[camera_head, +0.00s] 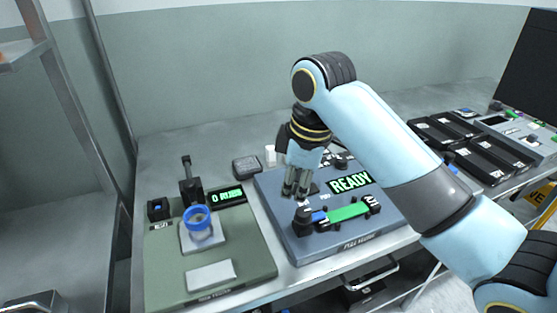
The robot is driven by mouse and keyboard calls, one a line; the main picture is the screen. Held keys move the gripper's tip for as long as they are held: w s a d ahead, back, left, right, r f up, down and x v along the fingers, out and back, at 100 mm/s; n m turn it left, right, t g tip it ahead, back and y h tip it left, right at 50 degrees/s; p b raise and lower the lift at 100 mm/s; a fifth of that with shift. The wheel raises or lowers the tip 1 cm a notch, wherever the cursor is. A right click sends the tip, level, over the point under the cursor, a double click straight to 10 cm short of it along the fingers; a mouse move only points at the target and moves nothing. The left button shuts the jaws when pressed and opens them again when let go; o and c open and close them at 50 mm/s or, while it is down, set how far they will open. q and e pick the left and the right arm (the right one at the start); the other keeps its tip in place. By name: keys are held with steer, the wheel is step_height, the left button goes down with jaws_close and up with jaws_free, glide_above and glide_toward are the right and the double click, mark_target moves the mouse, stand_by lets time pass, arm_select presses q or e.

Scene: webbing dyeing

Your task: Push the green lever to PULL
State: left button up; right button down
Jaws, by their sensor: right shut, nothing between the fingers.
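The green lever (346,212) lies across the front of a blue-grey machine (345,248). A blue piece and a dark knob (302,219) are at its left end, and a dark block is at its right end. A lit display (351,182) above it reads READY. My right gripper (296,192) points down over the machine, behind and left of the lever, close to the dark knob. Its fingers are shut and empty. I cannot tell whether they touch the machine. My left gripper is not in view.
Black trays (487,160) and another panel (527,133) are at the right. A small dark box (246,166) and a white bottle (270,155) stand behind the machine. A metal shelf frame is at far left.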

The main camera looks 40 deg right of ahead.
steer(key=w+r+n+g+y, duration=0.1)
steer(key=w+r+n, duration=0.3)
steer(key=w+r, duration=0.3)
steer(key=w+d, duration=0.1)
steer(key=w, duration=0.1)
steer(key=shift+w+r+n, duration=0.3)
steer(key=shift+w+r, duration=0.05)
step_height(320, 180, down, 10)
steer(key=a, duration=0.1)
steer(key=shift+s+d+r+p, duration=0.2)
steer(key=shift+d+p, duration=0.4)
steer(key=shift+d, duration=0.2)
steer(key=shift+s+d+r+p, duration=0.2)
steer(key=shift+d+p, duration=0.35)
steer(key=shift+d, duration=0.25)
steer(key=shift+d+r, duration=0.1)
steer(key=shift+d, duration=0.05)
